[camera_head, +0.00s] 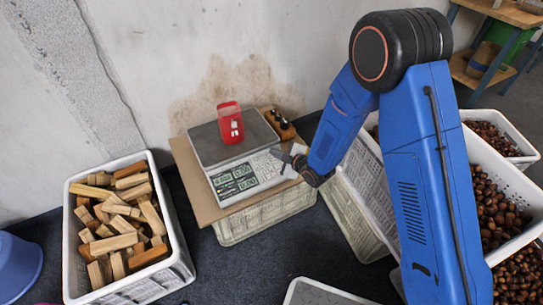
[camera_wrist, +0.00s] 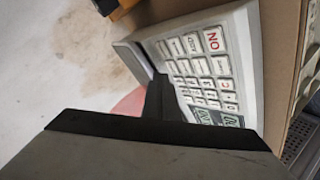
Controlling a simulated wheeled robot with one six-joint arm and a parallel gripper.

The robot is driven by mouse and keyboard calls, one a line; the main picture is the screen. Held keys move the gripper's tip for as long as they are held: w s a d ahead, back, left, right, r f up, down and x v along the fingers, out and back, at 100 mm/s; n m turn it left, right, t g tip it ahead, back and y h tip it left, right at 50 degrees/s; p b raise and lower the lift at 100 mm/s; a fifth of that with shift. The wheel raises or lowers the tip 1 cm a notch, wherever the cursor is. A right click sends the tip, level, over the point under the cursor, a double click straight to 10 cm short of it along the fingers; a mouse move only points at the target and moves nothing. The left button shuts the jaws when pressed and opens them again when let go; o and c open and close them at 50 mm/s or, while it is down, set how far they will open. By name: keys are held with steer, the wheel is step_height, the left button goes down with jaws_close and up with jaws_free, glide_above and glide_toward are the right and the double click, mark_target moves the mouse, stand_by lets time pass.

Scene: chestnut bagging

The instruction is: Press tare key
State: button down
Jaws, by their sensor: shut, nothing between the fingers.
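The scale (camera_head: 217,150) stands on a brown board, with a dark flat pan and a pale front panel. Its lit display (camera_head: 235,181) sits at the left of the panel and the keypad (camera_head: 265,167) at the right. In the wrist view the keypad (camera_wrist: 205,68) shows rows of white keys and a red "ON" key (camera_wrist: 213,40). The tare key cannot be picked out by its label. My gripper (camera_head: 292,157) is shut and empty at the right end of the panel. In the wrist view its tips (camera_wrist: 160,98) overlap the keypad edge; contact cannot be told.
A red container (camera_head: 230,118) with white marks stands on the pan. A wooden block with dark knobs (camera_head: 281,122) is behind the scale. A crate of wood pieces (camera_head: 72,243) is left; crates of chestnuts (camera_head: 523,178) are right.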

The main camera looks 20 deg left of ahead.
steer(key=shift+r, duration=0.1)
steer(key=shift+s+d+r, duration=0.2)
steer(key=shift+r, duration=0.55)
steer(key=shift+s+d+r, duration=0.15)
steer(key=shift+d+r, duration=0.05)
steer(key=shift+r, duration=0.6)
steer(key=shift+s+d+r, duration=0.2)
steer(key=shift+r, duration=0.55)
